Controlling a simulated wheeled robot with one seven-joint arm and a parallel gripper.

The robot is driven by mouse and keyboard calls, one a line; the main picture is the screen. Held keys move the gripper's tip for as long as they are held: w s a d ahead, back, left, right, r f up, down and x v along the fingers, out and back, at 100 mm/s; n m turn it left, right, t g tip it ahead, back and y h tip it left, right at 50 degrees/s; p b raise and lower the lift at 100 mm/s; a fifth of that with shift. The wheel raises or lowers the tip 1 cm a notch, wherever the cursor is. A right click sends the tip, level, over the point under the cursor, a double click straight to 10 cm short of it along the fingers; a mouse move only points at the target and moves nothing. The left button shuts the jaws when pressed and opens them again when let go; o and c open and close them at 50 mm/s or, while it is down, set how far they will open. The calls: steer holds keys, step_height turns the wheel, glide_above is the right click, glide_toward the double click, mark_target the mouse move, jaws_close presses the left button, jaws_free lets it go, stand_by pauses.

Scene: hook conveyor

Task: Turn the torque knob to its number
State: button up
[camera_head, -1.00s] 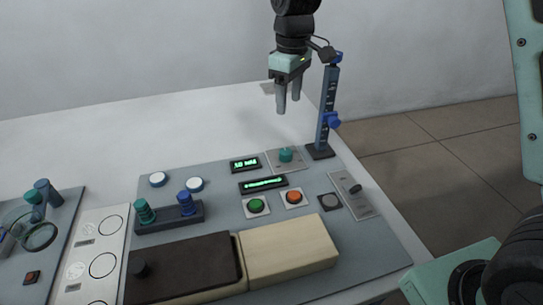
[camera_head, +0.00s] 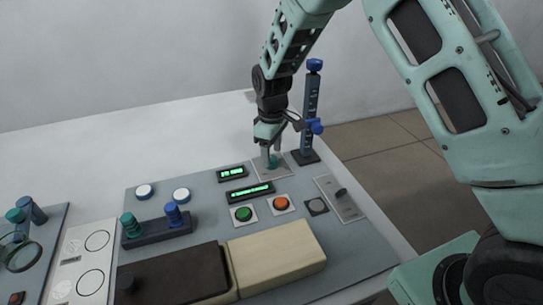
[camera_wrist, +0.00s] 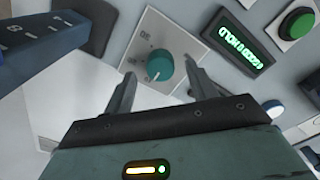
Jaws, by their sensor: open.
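The teal torque knob (camera_head: 272,161) sits on a light square plate at the back right of the grey panel. In the wrist view the knob (camera_wrist: 159,67) is round, with a pale mark on it and small markings on the plate around it. My gripper (camera_head: 270,150) points down just over the knob. In the wrist view my gripper's two fingers (camera_wrist: 160,80) are apart, one on either side of the knob, and no contact shows. A small green display (camera_head: 232,174) stands left of the knob; its text is too small to read surely.
A blue post (camera_head: 311,105) with a slider stands close right of the knob. A longer green display (camera_head: 250,192), a green button (camera_head: 243,214) and an orange button (camera_head: 281,203) lie in front. A slide switch (camera_head: 341,192) is at the right.

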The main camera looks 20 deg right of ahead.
steer(key=shift+f, duration=1.25)
steer(key=c, duration=1)
steer(key=shift+r+m, duration=0.1)
steer(key=shift+m, duration=0.3)
steer(key=m+p, duration=0.2)
steer(key=m, duration=0.2)
steer(key=shift+m, duration=0.4)
steer(key=m+p, duration=0.1)
steer(key=m, duration=0.5)
steer(key=shift+w, duration=0.1)
